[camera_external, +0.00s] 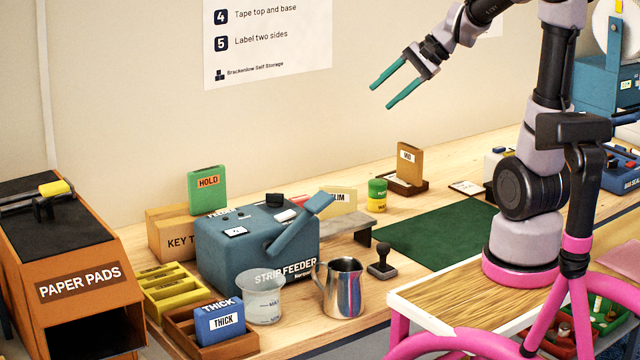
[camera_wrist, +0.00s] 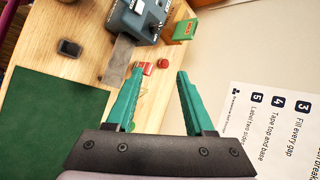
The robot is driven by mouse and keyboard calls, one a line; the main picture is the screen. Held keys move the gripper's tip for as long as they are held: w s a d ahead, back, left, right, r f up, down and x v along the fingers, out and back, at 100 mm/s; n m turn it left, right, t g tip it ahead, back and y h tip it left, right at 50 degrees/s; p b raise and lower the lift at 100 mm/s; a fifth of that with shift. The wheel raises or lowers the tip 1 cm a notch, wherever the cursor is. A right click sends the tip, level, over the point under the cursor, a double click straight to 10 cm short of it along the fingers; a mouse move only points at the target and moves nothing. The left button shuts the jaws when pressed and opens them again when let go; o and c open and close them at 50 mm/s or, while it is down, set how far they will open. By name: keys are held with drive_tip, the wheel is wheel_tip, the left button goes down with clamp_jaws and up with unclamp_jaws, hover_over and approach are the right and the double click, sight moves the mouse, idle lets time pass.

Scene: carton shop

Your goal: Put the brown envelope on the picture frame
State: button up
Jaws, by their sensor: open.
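I cannot pick out a brown envelope or a picture frame for sure in either view. A tan upright piece with a white label (camera_external: 409,160) stands in a dark wooden holder (camera_external: 402,188) at the back of the bench; I cannot tell whether it is an envelope. My gripper (camera_external: 380,97) is open and empty, high above the bench in front of the wall. In the wrist view its two teal fingers (camera_wrist: 160,72) are spread apart with nothing between them.
A green mat (camera_external: 440,235) lies clear on the bench. Left of it stand a blue strip feeder (camera_external: 225,255), a steel jug (camera_external: 343,287), a glass beaker (camera_external: 262,300) and a black stamp (camera_external: 382,262). A green HOLD box (camera_external: 207,190) stands behind the feeder.

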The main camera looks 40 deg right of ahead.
drive_tip(key=s+d+r+n+h, duration=0.1)
drive_tip(key=s+n+h, duration=0.1)
drive_tip(key=s+n, duration=0.2)
drive_tip(key=s+d+r+n+t+h, duration=0.1)
drive_tip(key=s+r+n+h, duration=0.1)
drive_tip(key=s, duration=0.7)
drive_tip(key=shift+s+n+h, duration=0.2)
drive_tip(key=shift+n+h, duration=0.3)
drive_tip(key=shift+n, duration=0.8)
